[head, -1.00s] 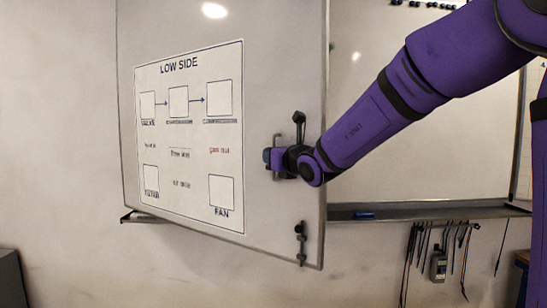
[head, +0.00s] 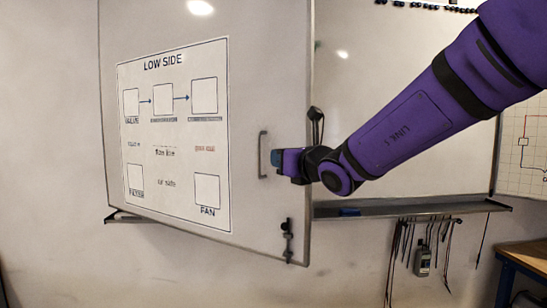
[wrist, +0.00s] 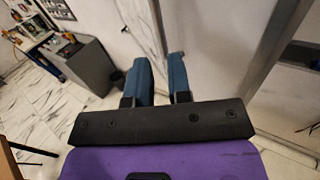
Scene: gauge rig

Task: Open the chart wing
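The chart wing (head: 255,90) is a white framed panel with a "LOW SIDE" sheet (head: 173,135). It stands at an angle out from the whiteboard behind it. Its grey upright handle (head: 263,155) is near the right edge. My gripper (head: 277,158) is just right of the handle and looks apart from it. In the wrist view my gripper (wrist: 160,75) has its two blue fingers apart, with nothing seen gripped between them. A pale panel face, probably the wing, fills the upper middle there. My wrist hides part of the wing's right edge.
A black bolt (head: 287,242) is at the wing's lower right. A whiteboard (head: 400,150) with a tray ledge (head: 420,207) is behind. Cables and a meter (head: 423,261) hang below. A bench (head: 520,258) stands right. The wrist view shows a grey cabinet (wrist: 88,62) and open floor.

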